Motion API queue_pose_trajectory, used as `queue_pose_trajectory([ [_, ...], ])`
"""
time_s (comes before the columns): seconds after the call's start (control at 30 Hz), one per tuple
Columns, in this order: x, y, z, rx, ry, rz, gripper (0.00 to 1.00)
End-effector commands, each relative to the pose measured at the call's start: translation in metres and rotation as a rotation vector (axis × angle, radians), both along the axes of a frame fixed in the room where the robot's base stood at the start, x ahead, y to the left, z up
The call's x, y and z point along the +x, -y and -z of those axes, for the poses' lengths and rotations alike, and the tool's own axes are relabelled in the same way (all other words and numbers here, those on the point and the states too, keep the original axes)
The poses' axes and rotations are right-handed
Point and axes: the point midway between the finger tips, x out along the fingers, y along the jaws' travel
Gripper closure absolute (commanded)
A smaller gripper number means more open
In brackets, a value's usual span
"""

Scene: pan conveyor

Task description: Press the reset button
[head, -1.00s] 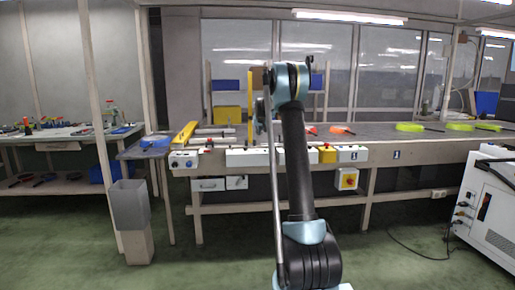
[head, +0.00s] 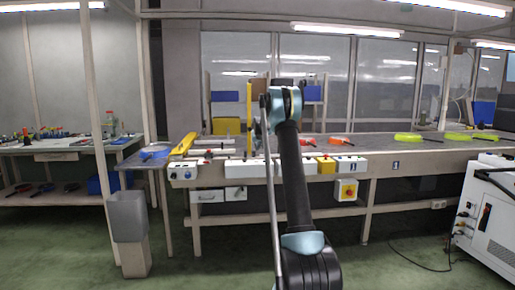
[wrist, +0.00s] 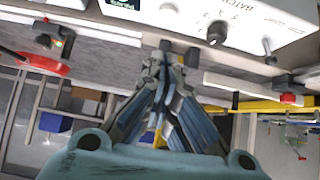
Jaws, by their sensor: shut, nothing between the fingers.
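No button that I can read as reset shows clearly. Control boxes line the conveyor's front edge in the head view: a white box (head: 183,173) with small knobs at left, white boxes (head: 265,169) behind my arm, and a white box (head: 351,164) at right. In the head view my arm hides the gripper.
The conveyor (head: 385,147) carries green and orange-red pans. A red pan (wrist: 42,64) lies left of my gripper in the wrist view, and a red-and-black piece (wrist: 290,99) lies at right. A white machine (head: 487,205) stands right, a grey bin (head: 127,217) left.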

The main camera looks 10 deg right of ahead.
Motion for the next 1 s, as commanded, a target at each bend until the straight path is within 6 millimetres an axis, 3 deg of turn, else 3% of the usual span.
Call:
queue_pose_trajectory([
  [0.37,0.038,0.000,0.035,0.000,0.000,0.000,1.00],
  [0.63,0.037,0.000,0.066,0.000,0.000,0.000,1.00],
  [1.0,0.037,0.000,0.073,0.000,0.000,0.000,1.00],
])
